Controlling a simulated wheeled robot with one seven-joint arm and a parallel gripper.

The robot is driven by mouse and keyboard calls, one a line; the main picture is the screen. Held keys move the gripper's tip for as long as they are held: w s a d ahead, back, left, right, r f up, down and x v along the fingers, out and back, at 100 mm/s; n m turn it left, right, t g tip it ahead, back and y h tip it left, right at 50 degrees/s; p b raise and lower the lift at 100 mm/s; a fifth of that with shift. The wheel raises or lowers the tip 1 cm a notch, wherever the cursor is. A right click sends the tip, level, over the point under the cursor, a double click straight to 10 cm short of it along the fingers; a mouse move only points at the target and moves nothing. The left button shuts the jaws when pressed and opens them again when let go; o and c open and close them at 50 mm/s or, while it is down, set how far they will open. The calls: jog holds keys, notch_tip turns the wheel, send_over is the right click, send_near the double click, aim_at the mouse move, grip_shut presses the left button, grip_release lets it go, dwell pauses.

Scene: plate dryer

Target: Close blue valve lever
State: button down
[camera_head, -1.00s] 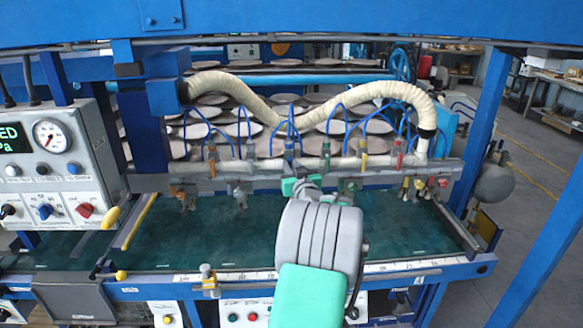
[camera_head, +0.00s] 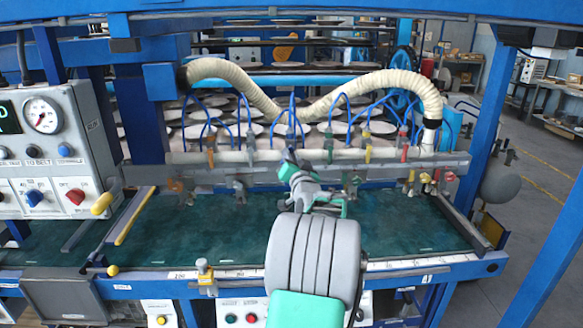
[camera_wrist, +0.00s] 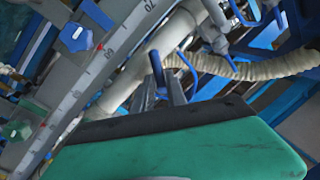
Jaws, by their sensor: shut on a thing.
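The blue valve lever (camera_head: 291,152) is on the pale manifold pipe, near the middle of its row of valves. In the head view, my gripper (camera_head: 289,166) reaches up to it from the front. In the wrist view, the dark fingers (camera_wrist: 168,74) stand close together beyond the green wrist housing, with a blue piece (camera_wrist: 187,64) beside their tips. The gripper is shut on the blue lever, though the exact contact is small and partly hidden. My arm covers part of the manifold's front.
Other valves with orange (camera_head: 210,146), green (camera_head: 329,142) and red (camera_head: 405,152) levers stand along the manifold. Thin blue hoses and a cream hose (camera_head: 390,88) arch above. A control panel (camera_head: 45,150) is at left.

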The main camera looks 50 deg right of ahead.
jog(key=m+h+b, duration=0.1)
jog(key=m+b, duration=0.1)
jog(key=m, duration=0.2)
jog(key=m+h+b, duration=0.1)
jog(key=m+b, duration=0.1)
jog(key=m, duration=0.2)
jog(key=m+g+b, duration=0.1)
jog(key=m+b, duration=0.1)
jog(key=m, duration=0.2)
jog(key=shift+w+a+r+h, duration=0.35)
jog(key=shift+h, duration=0.05)
jog(key=shift+r+m+g+b, duration=0.2)
jog(key=shift+m+g+b, duration=0.3)
jog(key=shift+m, duration=0.4)
jog(key=shift+h, duration=0.3)
jog(key=c, duration=1.4)
grip_release()
jog(key=shift+c, duration=0.2)
jog(key=shift+f, duration=0.1)
jog(key=b+v, duration=0.2)
jog(key=v, duration=0.5)
jog(key=shift+s+a, duration=0.2)
jog(key=shift+s, duration=0.15)
